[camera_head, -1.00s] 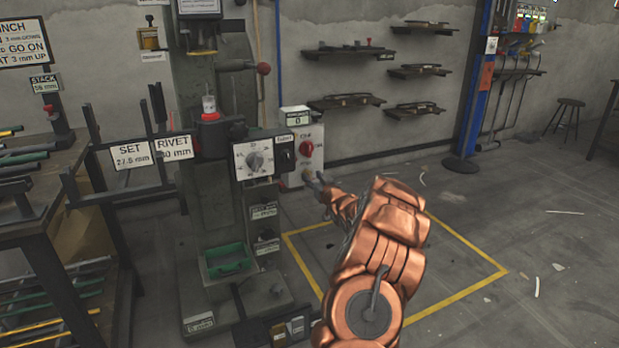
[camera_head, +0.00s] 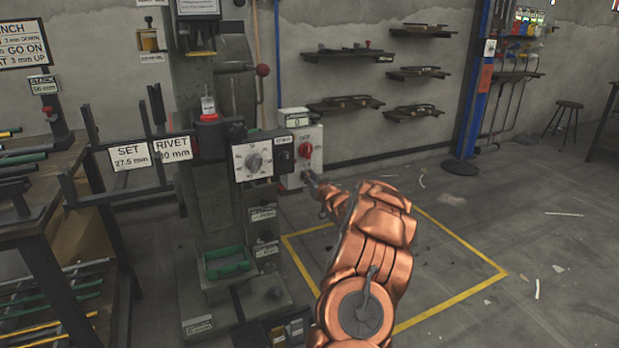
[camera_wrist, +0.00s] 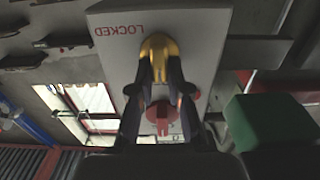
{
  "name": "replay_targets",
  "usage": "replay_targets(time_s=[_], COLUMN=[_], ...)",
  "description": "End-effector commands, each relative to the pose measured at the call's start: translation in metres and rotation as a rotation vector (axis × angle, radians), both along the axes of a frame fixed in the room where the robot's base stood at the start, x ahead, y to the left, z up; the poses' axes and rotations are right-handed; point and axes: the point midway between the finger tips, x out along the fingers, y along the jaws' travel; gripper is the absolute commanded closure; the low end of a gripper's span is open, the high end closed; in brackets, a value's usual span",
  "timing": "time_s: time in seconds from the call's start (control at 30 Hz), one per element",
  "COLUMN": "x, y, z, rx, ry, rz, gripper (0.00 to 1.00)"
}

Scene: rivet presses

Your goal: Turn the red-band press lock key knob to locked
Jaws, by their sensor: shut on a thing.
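The lock key knob (camera_wrist: 160,45) is a yellow, brass-like piece on a pale panel (camera_wrist: 112,15), next to the printed word LOCKED, which appears upside down in the wrist view. My gripper (camera_wrist: 160,76) is shut on this knob, with a finger on either side. A red rotary knob (camera_wrist: 162,118) shows between the fingers, on the same panel. In the head view, my gripper (camera_head: 309,180) reaches the lower part of the white box (camera_head: 316,134) with the red knob (camera_head: 305,150). The key knob is hidden there by the gripper.
The press (camera_head: 207,185) stands left of the box, with a white dial panel (camera_head: 241,171) close beside my gripper. A red collar (camera_head: 209,117) sits on the press. A dark green block (camera_wrist: 265,122) is close on the right in the wrist view. Open floor (camera_head: 480,230) lies right.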

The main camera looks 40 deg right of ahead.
Motion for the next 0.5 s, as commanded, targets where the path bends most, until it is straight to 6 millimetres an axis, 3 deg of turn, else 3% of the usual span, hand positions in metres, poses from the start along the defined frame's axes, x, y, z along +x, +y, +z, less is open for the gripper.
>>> replay_targets(time_s=[0.1,0.5], x=[-0.0002,-0.0004], y=[-0.0002,-0.0004], z=[0.0001,0.0019], rx=[0.000,0.013], ry=[0.000,-0.005], rz=[0.000,0.000], gripper=[1.00,1.00])
